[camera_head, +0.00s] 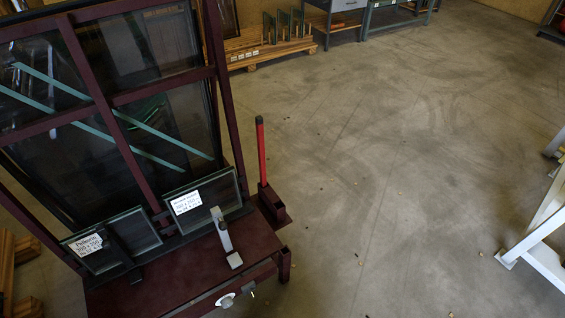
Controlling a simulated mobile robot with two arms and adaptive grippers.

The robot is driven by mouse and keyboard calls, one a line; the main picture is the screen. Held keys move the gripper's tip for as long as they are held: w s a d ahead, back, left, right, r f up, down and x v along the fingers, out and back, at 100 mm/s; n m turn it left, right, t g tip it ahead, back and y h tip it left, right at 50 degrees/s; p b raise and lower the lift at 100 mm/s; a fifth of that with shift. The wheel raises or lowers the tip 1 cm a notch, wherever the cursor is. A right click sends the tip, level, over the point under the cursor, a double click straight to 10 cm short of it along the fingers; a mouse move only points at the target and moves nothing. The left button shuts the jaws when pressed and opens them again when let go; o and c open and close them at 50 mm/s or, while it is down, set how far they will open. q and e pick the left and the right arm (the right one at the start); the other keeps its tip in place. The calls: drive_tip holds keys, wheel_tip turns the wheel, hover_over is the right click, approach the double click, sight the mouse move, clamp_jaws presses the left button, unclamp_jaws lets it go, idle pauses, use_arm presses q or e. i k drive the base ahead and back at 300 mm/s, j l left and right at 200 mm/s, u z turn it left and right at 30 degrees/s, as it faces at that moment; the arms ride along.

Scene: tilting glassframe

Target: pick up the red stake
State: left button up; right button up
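The red stake (262,152) stands upright, with a black top end, at the right side of the dark red glass frame (110,110). Its lower end sits in a small dark red holder (273,205) that sticks out from the frame's base. Nothing is touching the stake's upper part. Neither my left nor my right gripper shows in the head view.
Two small labelled glass panes (115,247) (208,205) lean at the frame's foot. A grey upright bracket (223,232) stands on its base. A white metal structure (540,225) is at the right edge. Wooden racks (270,50) stand behind. The middle floor is clear.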

sight(259, 119)
drive_tip(key=i+l+z, duration=0.35)
drive_tip(key=l, duration=0.15)
drive_tip(key=i+l+z, duration=0.2)
drive_tip(key=l+z, duration=0.15)
drive_tip(key=l, duration=0.15)
drive_tip(key=i+l+z, duration=0.35)
drive_tip(key=i+l+u, duration=0.2)
drive_tip(key=i, duration=0.25)
drive_tip(key=i+l+u, duration=0.2)
drive_tip(key=i, duration=0.3)
drive_tip(key=i+j+u, duration=0.1)
drive_tip(key=u, duration=0.4)
drive_tip(key=i+u, duration=0.3)
drive_tip(key=u, duration=0.15)
drive_tip(key=i+u, duration=0.2)
drive_tip(key=u, duration=0.3)
drive_tip(key=i+l+u, duration=0.15)
drive_tip(key=u, duration=0.3)
drive_tip(key=i, duration=0.05)
